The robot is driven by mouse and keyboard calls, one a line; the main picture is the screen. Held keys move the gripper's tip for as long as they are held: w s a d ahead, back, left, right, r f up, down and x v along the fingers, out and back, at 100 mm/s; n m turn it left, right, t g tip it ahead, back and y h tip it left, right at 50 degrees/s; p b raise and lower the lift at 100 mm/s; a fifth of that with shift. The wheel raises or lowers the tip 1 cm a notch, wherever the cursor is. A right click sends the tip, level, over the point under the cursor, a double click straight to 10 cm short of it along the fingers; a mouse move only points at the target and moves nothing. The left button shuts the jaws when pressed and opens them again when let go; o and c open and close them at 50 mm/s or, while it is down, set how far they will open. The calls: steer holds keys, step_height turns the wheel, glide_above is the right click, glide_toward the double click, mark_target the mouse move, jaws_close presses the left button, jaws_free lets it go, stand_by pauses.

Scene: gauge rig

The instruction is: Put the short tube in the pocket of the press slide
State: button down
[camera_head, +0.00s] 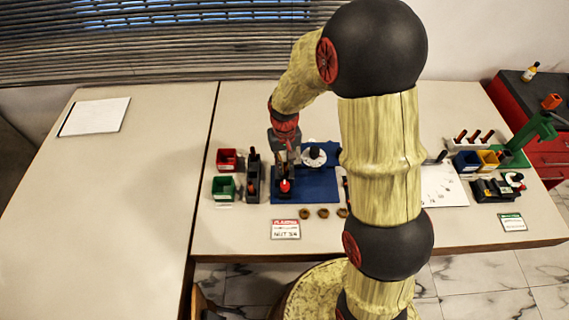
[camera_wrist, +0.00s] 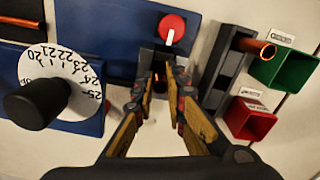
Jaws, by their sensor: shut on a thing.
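My gripper (camera_wrist: 160,82) points down over the near-left part of the blue plate (camera_head: 318,190); in the head view it (camera_head: 285,166) is partly hidden by its own links. Its fingers are closed in on a small copper-coloured piece, apparently the short tube (camera_wrist: 158,75), mostly hidden between the fingertips. A dark grey fixture (camera_wrist: 152,57), apparently the press slide, lies right at the fingertips, beside a red round knob (camera_wrist: 172,28) with a white mark. I cannot tell whether the tube is inside the pocket or above it.
A numbered white dial (camera_wrist: 72,75) with a black knob is close to my gripper. A dark holder (camera_wrist: 222,75) with a copper tube stands on the other side, by a green bin (camera_wrist: 285,68) and a red bin (camera_wrist: 250,118). Brown rings (camera_head: 322,212) lie in front. The left table is mostly clear.

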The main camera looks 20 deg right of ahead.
steer(key=shift+s, duration=0.1)
steer(key=c, duration=1.8)
jaws_free()
steer(key=shift+c, duration=0.2)
steer(key=shift+o, duration=0.5)
steer(key=shift+r, duration=0.1)
step_height(320, 180, up, 12)
steer(key=s+r+t, duration=0.2)
steer(key=s+r, duration=0.6)
steer(key=s, duration=0.2)
steer(key=s+r+t, duration=0.3)
steer(key=s+r, duration=0.4)
steer(key=s, duration=0.4)
steer(key=shift+s+r+n+t, duration=0.3)
steer(key=shift+r, duration=0.05)
